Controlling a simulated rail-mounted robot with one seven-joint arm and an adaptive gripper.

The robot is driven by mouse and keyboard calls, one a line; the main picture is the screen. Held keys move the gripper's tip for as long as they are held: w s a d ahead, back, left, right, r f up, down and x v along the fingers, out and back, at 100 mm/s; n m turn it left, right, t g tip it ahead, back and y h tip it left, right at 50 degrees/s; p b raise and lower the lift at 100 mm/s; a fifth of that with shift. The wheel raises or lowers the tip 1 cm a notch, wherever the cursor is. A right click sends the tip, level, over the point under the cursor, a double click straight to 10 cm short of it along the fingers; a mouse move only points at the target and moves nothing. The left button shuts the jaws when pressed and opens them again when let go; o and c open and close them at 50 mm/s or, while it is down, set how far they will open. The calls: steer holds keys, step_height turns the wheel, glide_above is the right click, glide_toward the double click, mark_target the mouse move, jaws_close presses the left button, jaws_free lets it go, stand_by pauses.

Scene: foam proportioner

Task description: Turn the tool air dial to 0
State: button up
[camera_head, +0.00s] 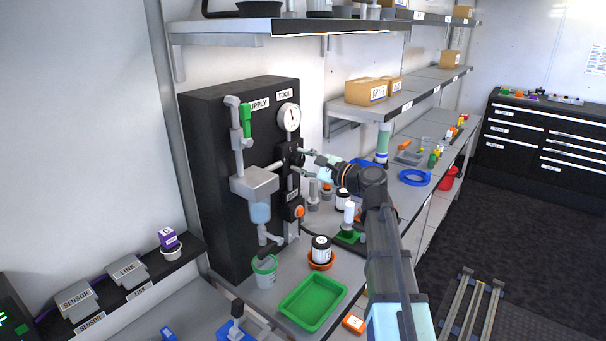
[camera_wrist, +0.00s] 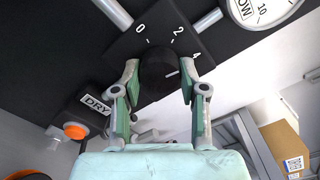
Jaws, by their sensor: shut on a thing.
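The tool air dial (camera_wrist: 156,78) is a round black knob on a black plate marked 0, 2 and 4 in the wrist view. A short white line on the knob lies on its right side, nearer the 4 than the 0. My gripper (camera_wrist: 158,72) has its two green-padded fingers on either side of the knob, shut on it. In the head view my gripper (camera_head: 309,160) reaches the black panel (camera_head: 215,150) below the gauge (camera_head: 289,117) under the TOOL label. The knob is too small to read there.
The white gauge (camera_wrist: 262,8) is at the upper right of the wrist view. A DRY label (camera_wrist: 96,103) and an orange button (camera_wrist: 75,131) are at the left. In the head view, a green tray (camera_head: 313,302) and a black-capped jar (camera_head: 321,246) stand on the bench below my arm.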

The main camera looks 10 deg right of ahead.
steer(key=n+b, duration=0.4)
steer(key=b, duration=0.1)
steer(key=shift+f+n, duration=0.2)
steer(key=shift+n, duration=0.1)
steer(key=n+b, duration=0.4)
steer(key=b, duration=0.1)
steer(key=shift+n+b, duration=0.3)
steer(key=n+b, duration=0.5)
steer(key=shift+r+b, duration=0.15)
steer(key=shift+b, duration=0.2)
steer(key=shift+r+n+b, duration=0.15)
steer(key=shift+n+b, duration=1.1)
steer(key=shift+n, duration=0.25)
steer(key=o, duration=1.1)
steer(key=shift+o, duration=0.2)
